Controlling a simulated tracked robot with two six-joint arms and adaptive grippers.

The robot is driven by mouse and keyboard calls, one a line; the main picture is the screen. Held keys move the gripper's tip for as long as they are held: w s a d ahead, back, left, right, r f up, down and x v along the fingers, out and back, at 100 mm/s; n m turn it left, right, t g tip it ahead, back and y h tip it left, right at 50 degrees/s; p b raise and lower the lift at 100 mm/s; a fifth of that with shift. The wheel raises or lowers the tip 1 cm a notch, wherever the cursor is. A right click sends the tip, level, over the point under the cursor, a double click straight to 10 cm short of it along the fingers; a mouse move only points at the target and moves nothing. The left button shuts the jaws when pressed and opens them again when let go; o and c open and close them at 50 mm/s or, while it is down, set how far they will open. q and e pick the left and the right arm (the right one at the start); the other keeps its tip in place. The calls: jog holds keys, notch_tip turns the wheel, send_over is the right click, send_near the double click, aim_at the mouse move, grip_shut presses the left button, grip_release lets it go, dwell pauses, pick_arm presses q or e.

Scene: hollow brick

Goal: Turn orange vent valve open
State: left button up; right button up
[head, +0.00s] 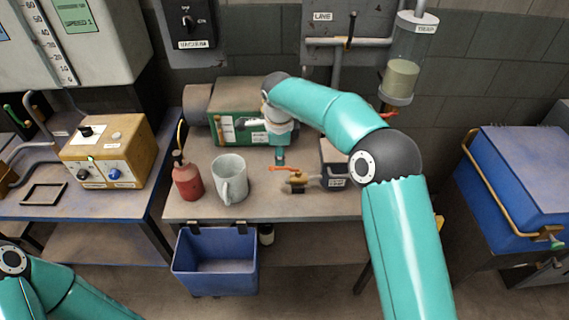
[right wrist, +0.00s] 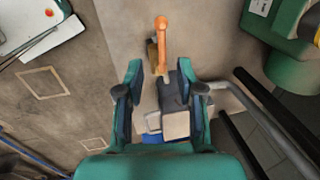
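The orange vent valve lever (head: 284,169) sits on a brass valve body (head: 298,181) on the workbench, beside a small grey box. My right gripper (head: 280,160) points down just behind the lever in the head view; contact cannot be told. In the right wrist view, the orange lever (right wrist: 161,45) lies lengthwise, its lower end between my open fingertips (right wrist: 159,66), with gaps on both sides. The brass body is mostly hidden under the lever there. Only part of my left arm shows at the lower left of the head view; its gripper is out of frame.
A grey mug (head: 229,180) and a red bottle (head: 187,180) stand left of the valve. A green machine (head: 235,120) is behind. The grey box (head: 334,166) is close on the right. A blue bin (head: 215,265) hangs at the bench front.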

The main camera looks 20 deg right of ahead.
aim_at(280, 168)
jog(key=f, duration=0.2)
jog(key=w+f+p, duration=0.1)
jog(key=f, duration=0.4)
jog(key=shift+w+d, duration=0.15)
jog(key=shift+d, duration=0.05)
